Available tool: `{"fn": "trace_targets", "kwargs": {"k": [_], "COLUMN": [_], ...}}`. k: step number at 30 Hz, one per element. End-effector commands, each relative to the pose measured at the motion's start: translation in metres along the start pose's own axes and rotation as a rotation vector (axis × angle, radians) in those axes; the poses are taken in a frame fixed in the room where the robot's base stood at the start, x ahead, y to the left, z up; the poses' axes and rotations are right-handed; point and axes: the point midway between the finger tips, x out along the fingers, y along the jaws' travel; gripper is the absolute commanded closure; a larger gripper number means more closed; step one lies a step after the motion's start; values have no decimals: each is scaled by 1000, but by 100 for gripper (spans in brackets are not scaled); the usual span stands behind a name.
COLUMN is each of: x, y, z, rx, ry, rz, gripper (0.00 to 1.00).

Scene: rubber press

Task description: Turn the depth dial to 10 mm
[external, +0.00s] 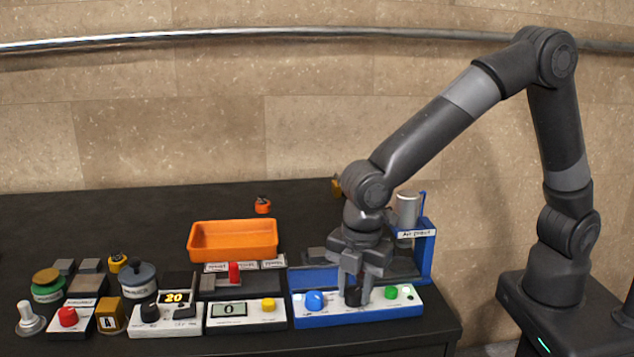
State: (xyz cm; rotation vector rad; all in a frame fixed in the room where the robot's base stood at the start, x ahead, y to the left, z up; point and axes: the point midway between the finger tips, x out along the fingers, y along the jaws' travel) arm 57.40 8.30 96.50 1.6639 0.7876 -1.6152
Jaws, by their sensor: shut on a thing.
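The press panel (377,312) is a white strip with a blue front edge at the right end of the black table. A black dial (353,298) stands on it between a blue knob (314,301) and a green button (391,292). My gripper (353,289) points straight down over the panel, its fingers shut on the black dial. The fingers partly hide the dial, and I cannot read its scale or pointer. The labels on the panel are too small to read.
The blue press frame (424,250) with a grey cylinder (407,209) stands just behind my gripper. A counter box (246,316) showing 0 and a box with a yellow 20 display (174,297) stand to the left. An orange tray (233,241) lies behind them. The back left of the table is clear.

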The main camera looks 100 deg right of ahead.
Motion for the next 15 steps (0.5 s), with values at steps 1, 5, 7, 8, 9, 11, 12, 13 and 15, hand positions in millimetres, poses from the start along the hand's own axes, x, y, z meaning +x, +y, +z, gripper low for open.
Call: {"fn": "trace_targets", "kwargs": {"k": [1, 5, 7, 8, 9, 11, 12, 13, 15], "x": [0, 0, -1, -1, -1, -1, -1, -1, -1], "y": [0, 1, 1, 1, 1, 1, 1, 1, 2], "z": [0, 0, 0, 0, -1, -1, -1, -1, -1], "rx": [18, 91, 143, 167, 202, 256, 294, 323, 390], "ry": [-1, -5, -8, -10, -12, -14, -16, -18, -21], "rz": [1, 1, 2, 2, 2, 2, 2, 2, 3], "gripper": [91, 91, 91, 91, 91, 91, 91, 91, 91]}}
